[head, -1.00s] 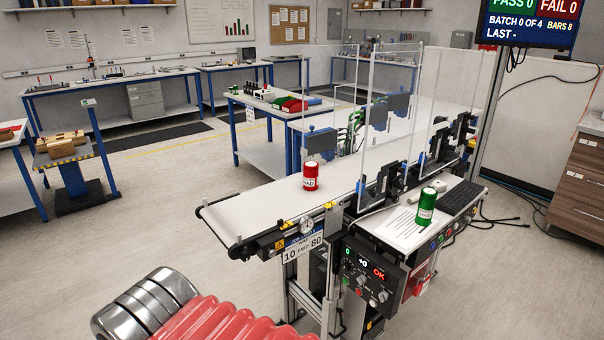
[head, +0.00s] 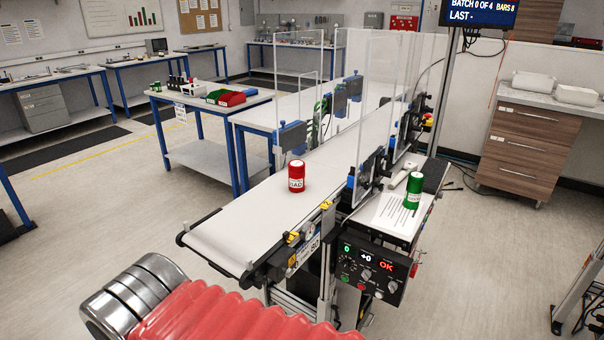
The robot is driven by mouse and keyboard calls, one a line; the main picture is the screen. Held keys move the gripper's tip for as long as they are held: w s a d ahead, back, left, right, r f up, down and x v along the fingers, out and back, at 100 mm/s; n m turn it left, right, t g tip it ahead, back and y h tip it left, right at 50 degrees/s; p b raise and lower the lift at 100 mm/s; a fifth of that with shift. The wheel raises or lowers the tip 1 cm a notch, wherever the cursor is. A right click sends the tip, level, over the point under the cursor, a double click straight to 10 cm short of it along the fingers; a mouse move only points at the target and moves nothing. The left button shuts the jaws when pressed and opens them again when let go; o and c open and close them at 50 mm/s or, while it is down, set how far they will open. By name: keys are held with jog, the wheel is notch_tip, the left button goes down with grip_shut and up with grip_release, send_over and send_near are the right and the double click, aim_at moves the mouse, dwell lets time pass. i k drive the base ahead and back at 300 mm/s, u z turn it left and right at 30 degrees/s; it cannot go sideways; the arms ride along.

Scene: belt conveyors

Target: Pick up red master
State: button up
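The red master (head: 297,176) is a small red can with a white label. It stands upright on the near part of the white conveyor belt (head: 238,222), in the head view. My gripper is not in view. Only a ribbed red sleeve and metal rings of my own arm show at the bottom left, apart from the red can. Nothing hides the can.
A green can (head: 413,190) stands on a paper-covered side shelf right of the belt. Clear upright panels (head: 375,95) and sensor mounts flank the belt beyond the red can. A control box (head: 372,270) hangs on the near side.

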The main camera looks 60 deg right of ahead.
aim_at(296, 171)
jog(key=z, duration=0.35)
jog(key=i, duration=0.55)
jog(key=z, duration=0.8)
jog(key=i, duration=0.5)
jog(key=z, duration=0.3)
